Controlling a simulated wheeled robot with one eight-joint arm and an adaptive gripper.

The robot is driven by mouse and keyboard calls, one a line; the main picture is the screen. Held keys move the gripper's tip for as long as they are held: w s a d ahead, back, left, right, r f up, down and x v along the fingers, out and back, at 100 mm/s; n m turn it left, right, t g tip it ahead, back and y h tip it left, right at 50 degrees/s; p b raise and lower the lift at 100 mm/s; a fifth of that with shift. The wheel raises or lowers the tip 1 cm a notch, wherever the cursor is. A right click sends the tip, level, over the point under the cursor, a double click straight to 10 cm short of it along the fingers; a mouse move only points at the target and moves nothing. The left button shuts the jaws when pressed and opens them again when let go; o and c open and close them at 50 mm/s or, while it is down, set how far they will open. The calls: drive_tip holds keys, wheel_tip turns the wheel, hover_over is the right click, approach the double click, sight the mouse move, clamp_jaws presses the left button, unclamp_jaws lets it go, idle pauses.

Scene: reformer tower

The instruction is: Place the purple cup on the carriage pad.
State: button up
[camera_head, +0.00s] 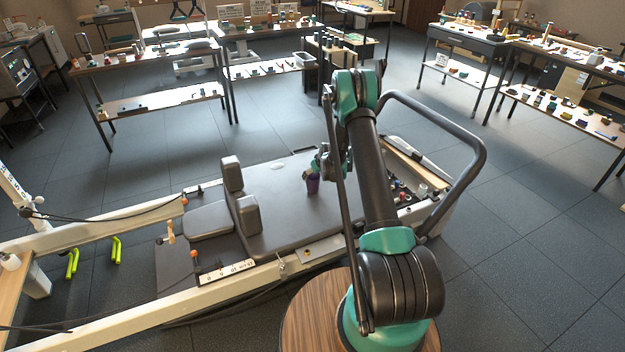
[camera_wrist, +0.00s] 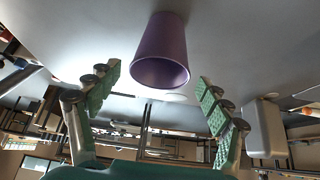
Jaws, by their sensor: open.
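The purple cup (camera_head: 313,186) stands on the dark grey carriage pad (camera_head: 285,212), right of its middle, in the head view. The upside-down wrist view shows the cup (camera_wrist: 160,50) with its base against the pad (camera_wrist: 75,25) and its open rim towards my gripper. My gripper (camera_wrist: 157,80) is open, with a green-padded finger on each side of the cup and gaps between them. Neither finger visibly touches it. In the head view my gripper (camera_head: 322,163) is just above the cup, partly hidden by my arm.
Grey shoulder rests and a headrest (camera_head: 209,220) stand at the pad's left. A black curved bar (camera_head: 460,140) rises to the right of my arm. Pale rails (camera_head: 130,318) border the carriage. Tables with small objects (camera_head: 150,60) stand farther back. The pad around the cup is clear.

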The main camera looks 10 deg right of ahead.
drive_tip(key=s+d+r+m+g, duration=0.1)
drive_tip(key=s+d+r+m, duration=0.1)
drive_tip(key=s+r, duration=2.05)
drive_tip(key=s+d+r+h, duration=0.1)
drive_tip(key=s+r, duration=0.1)
drive_tip(key=s, duration=1.2)
drive_tip(key=s+d+r+m+g+h, duration=0.1)
drive_tip(key=s+r, duration=0.1)
drive_tip(key=s, duration=1.3)
drive_tip(key=shift+s+r+m, duration=0.2)
drive_tip(key=shift+s+m, duration=0.05)
drive_tip(key=shift+m, duration=0.05)
